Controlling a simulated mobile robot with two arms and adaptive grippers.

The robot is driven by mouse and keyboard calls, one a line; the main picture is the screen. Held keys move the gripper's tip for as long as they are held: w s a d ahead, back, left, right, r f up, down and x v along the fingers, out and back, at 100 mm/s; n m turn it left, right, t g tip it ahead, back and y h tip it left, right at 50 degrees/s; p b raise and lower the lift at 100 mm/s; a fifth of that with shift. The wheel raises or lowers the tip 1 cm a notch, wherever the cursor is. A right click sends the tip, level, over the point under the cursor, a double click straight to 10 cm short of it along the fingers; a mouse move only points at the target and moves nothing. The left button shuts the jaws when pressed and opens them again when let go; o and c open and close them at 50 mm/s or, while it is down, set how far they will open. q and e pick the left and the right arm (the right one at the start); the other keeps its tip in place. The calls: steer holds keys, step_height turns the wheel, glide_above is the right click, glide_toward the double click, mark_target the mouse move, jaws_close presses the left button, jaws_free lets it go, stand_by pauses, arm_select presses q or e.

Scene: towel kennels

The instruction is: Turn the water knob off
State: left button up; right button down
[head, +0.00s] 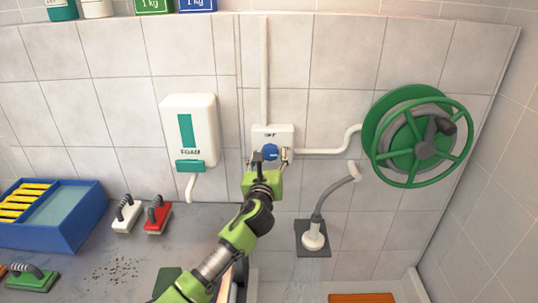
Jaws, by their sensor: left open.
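The blue water knob (270,152) sits on a white wall box (272,131) with small lettering above the knob. My left gripper (271,158) is open just in front of the box, with one finger on each side of the knob. Whether the fingers touch the knob, I cannot tell. White pipes run from the box upward and right to a green hose reel (418,137). A grey hose leads down to a white spray head (314,238), and faint water streaks show below it. My right gripper is not in view.
A foam dispenser (190,131) hangs left of the box. A blue tub (80,236) and white (127,214), red (157,215) and green (33,278) brushes are on the grey counter. The wall between box and reel is clear apart from the pipe.

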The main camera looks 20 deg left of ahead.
arm_select(q)
steer(key=shift+w, duration=0.35)
steer(key=c, duration=1.1)
